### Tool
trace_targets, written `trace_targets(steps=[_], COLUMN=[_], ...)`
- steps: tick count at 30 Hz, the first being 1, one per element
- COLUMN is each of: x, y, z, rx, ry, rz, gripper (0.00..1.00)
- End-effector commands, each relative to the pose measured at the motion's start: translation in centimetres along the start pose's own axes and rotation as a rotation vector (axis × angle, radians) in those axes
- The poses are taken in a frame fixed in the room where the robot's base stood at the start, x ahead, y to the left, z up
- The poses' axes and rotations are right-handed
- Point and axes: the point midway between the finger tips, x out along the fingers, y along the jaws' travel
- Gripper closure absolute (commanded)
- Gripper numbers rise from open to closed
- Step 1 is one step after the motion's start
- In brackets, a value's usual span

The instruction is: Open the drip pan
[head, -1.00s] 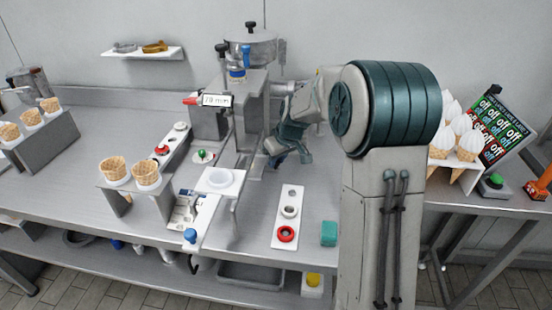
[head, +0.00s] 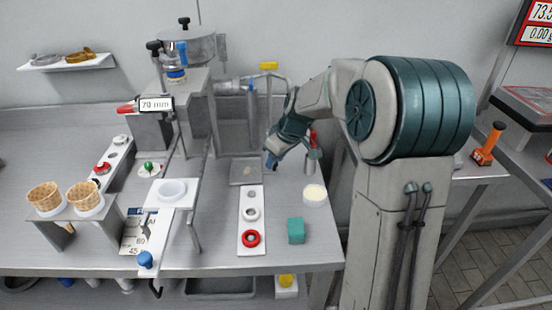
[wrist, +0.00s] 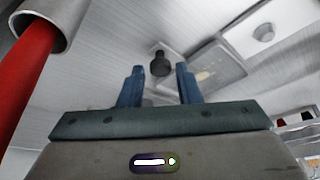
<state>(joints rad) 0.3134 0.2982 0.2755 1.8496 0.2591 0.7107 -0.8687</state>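The drip pan (head: 245,170) looks like the shallow grey metal tray on the counter under the machine's spout, with a pale spot in it. In the wrist view, the pan (wrist: 222,62) lies ahead and right of centre. A dark round knob (wrist: 160,64) is at its near side, seen between my fingertips. My gripper (head: 270,162) is just right of the pan in the head view. In the wrist view, its two blue fingers (wrist: 160,72) are apart and empty. The knob appears beyond the fingertips; I cannot tell the exact gap. The gripper hides the knob in the head view.
A white strip with rings (head: 250,232) lies in front of the pan. A teal block (head: 296,231) and a cream-topped cup (head: 314,195) stand right of it. A metal cylinder with a red handle (wrist: 30,65) is close on the left in the wrist view. The machine (head: 185,95) stands behind left.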

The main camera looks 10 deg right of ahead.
Motion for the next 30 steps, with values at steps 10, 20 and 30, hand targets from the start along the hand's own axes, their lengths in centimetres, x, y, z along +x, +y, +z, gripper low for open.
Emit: trace_targets(steps=[10, 20, 30], x=[-0.1, -5.5, -12.2], y=[0.1, 0.2, 0.1], z=[0.1, 0.0, 0.0], rx=[0.003, 0.003, 0.002], ry=[-0.002, 0.001, 0.0], rz=[0.0, 0.004, 0.001], gripper=[0.58, 0.58, 0.58])
